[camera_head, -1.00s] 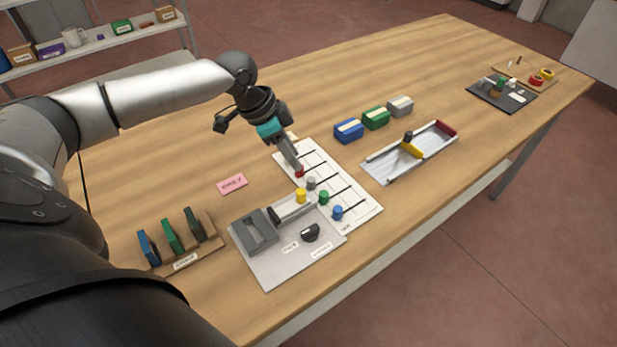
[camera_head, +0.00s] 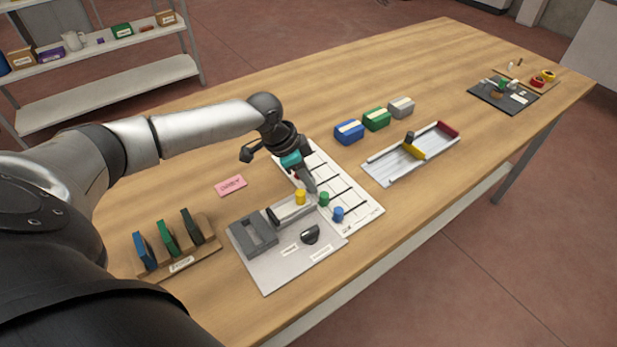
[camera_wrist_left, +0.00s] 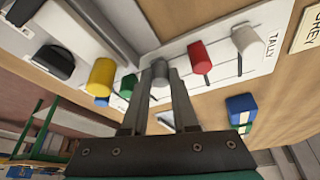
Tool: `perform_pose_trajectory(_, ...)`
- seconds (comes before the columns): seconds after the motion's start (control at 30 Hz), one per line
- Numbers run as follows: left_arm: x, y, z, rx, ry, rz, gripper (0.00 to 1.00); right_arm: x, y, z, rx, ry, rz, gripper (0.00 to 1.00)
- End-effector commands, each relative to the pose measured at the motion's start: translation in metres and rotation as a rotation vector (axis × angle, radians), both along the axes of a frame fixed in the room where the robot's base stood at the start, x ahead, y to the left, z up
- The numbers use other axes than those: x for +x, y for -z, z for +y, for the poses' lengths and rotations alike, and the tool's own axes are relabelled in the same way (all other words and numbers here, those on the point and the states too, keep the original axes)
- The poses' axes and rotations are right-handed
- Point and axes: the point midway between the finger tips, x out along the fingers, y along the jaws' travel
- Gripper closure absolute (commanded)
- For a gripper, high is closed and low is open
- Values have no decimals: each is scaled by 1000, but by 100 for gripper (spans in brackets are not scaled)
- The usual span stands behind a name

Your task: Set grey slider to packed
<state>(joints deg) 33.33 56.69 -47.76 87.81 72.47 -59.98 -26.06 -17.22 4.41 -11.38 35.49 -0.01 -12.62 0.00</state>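The white tally board (camera_head: 358,199) lies on the table with several coloured sliders in its lines. The grey slider (camera_wrist_left: 160,72) shows in the left wrist view between my left fingertips; in the head view my gripper hides it. My left gripper (camera_head: 313,190) points down at the board, fingers apart, one on each side of the grey knob. I cannot tell whether they touch it. A red slider (camera_wrist_left: 202,56) and a white slider (camera_wrist_left: 247,38) stand on one side, a green slider (camera_head: 324,199) and a blue slider (camera_head: 338,214) on the other. My right gripper is not in view.
A grey machine plate (camera_head: 275,270) with a yellow knob (camera_head: 300,197) and a black knob (camera_head: 310,235) adjoins the board. A pink label (camera_head: 230,186), a rack (camera_head: 180,260), several blocks (camera_head: 376,119) and a metal tray (camera_head: 390,170) are around it.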

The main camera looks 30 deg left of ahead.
Motion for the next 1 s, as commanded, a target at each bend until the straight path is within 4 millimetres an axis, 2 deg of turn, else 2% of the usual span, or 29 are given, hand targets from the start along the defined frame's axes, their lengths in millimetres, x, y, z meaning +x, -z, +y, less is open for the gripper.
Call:
perform_pose_trajectory(0.03, 0, 0, 0, 0, 0, 0, 80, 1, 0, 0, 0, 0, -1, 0)
perform_pose_trajectory(0.2, 0, 0, 0, 0, 0, 0, 99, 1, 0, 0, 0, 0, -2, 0)
perform_pose_trajectory(0.23, 0, 0, 0, 0, 0, 0, 100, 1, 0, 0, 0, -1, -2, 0)
perform_pose_trajectory(1.0, 0, 0, 0, -1, 0, 1, 100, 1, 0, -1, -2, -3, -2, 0)
